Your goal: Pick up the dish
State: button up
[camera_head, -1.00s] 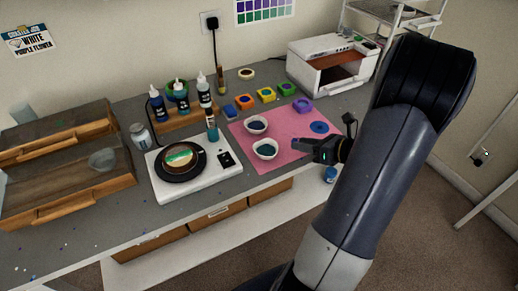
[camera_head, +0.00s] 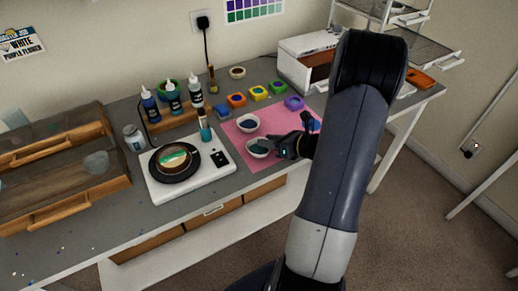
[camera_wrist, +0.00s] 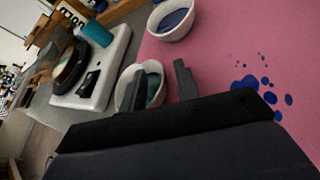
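Two small white dishes stand on the pink mat. The nearer dish (camera_head: 257,149), with teal contents, also shows in the wrist view (camera_wrist: 154,68). The farther dish (camera_head: 247,123), with dark blue contents, shows at the top of the wrist view (camera_wrist: 172,20). My gripper (camera_head: 277,147) is at the right side of the nearer dish. In the wrist view my gripper (camera_wrist: 161,80) has its two fingers apart, with part of that dish's rim seen between them. The left finger overlaps the dish; I cannot tell whether it touches.
The pink mat (camera_head: 270,172) has blue spots (camera_wrist: 248,84) at its right. A white scale (camera_head: 213,178) with a dark round plate is left of the dishes. Bottles (camera_head: 173,98) and coloured moulds (camera_head: 258,93) stand behind.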

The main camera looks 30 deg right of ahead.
jog(key=shift+c, duration=0.4)
grip_shut()
